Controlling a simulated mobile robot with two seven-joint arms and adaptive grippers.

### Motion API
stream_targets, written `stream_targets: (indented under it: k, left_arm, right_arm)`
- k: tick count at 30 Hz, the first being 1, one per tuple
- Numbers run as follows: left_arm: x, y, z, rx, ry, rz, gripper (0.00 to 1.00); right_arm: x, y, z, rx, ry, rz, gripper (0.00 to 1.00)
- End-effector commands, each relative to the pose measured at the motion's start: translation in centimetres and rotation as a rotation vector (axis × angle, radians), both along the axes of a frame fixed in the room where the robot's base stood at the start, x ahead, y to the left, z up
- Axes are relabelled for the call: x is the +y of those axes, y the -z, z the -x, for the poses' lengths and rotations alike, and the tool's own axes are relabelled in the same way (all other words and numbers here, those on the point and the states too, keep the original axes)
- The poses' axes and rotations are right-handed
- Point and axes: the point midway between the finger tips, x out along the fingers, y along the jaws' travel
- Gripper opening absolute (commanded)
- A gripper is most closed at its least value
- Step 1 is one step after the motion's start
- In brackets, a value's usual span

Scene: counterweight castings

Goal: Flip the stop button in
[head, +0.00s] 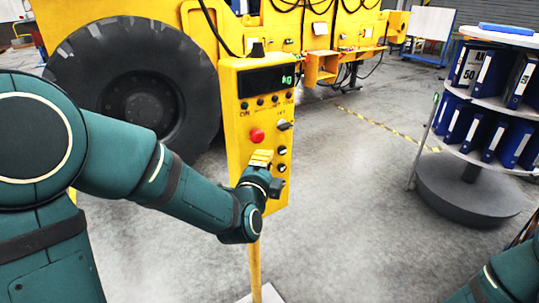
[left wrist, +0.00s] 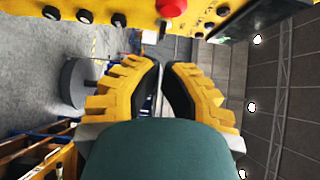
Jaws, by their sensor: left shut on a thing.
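The stop button (head: 257,135) is a red round button on the front of a yellow control box with a dark display. It stands out from the panel, and it also shows in the left wrist view (left wrist: 172,7) at the top edge. My left gripper (head: 261,158) is in front of the box, just below the button and apart from it. In the left wrist view its yellow, black-padded fingers (left wrist: 161,66) lean together with a narrow gap. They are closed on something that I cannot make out. My right gripper is out of view.
The yellow control box (head: 238,170) stands on a yellow post. Black knobs (head: 283,150) sit beside and below the button. A yellow vehicle with a large tyre (head: 140,95) is behind. A round shelf (head: 470,190) with blue binders stands right. The floor between is clear.

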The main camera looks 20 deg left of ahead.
Motion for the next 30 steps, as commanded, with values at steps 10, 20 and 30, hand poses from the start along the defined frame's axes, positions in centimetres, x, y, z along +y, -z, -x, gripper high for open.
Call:
stream_targets:
  k: [10,20,30]
  left_arm:
    - [-0.4,0.0,4.5,0.000,0.001,0.000,0.00]
    - [-0.5,0.0,4.8,-0.001,0.001,0.000,0.00]
    - [-0.9,2.0,4.5,0.044,0.016,0.059,0.00]
  right_arm:
    - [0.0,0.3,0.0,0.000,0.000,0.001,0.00]
    - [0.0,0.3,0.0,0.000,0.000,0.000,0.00]
    - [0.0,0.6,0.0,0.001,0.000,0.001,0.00]
